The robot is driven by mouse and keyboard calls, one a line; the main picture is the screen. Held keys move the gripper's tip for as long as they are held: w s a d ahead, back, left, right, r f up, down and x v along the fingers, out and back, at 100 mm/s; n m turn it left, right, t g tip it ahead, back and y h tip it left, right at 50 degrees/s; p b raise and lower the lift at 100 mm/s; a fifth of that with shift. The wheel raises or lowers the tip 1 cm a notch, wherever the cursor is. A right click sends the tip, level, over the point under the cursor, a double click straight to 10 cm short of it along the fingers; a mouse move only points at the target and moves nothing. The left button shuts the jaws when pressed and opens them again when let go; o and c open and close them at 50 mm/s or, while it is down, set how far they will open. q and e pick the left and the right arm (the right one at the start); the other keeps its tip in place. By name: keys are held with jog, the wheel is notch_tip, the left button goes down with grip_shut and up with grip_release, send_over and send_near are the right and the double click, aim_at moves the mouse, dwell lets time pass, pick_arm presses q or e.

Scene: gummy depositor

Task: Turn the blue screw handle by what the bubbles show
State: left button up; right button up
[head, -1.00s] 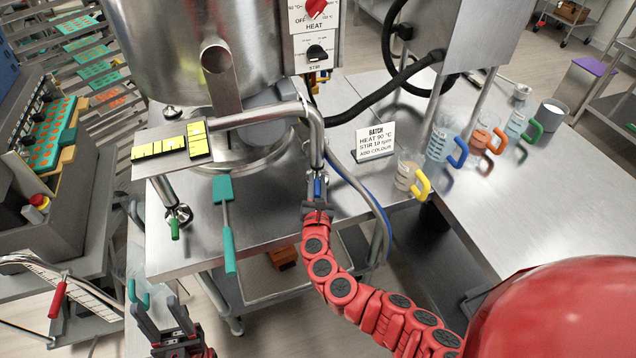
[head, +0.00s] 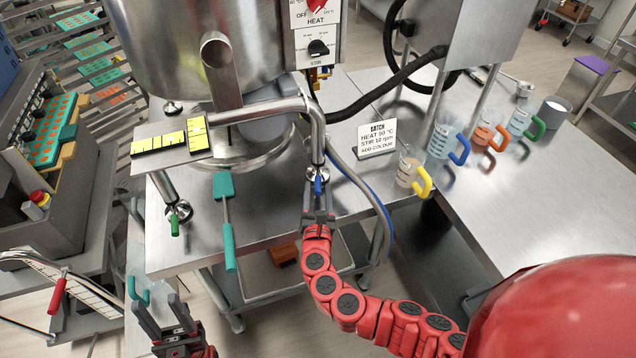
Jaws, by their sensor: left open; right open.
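The blue screw handle (head: 318,186) is a small blue piece on a fitting under the bent steel pipe (head: 316,125), at the table's front edge. My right gripper (head: 318,212) is open just below and in front of it, with its fingers pointing toward it. I cannot tell whether the fingers touch the handle. A bubble level (head: 170,142) with yellow-green segments sits on a flat plate left of the pipe; its bubbles are too small to read. A green screw handle (head: 175,224) hangs at the lower left.
A teal spatula (head: 225,190) lies over the table's front edge. A batch card (head: 376,140) and a yellow-handled jug (head: 410,172) stand to the right, with several more jugs behind. A blue tube (head: 372,195) hangs close right of the handle.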

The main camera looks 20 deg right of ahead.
jog(key=b+v, duration=0.3)
jog(key=v, duration=1)
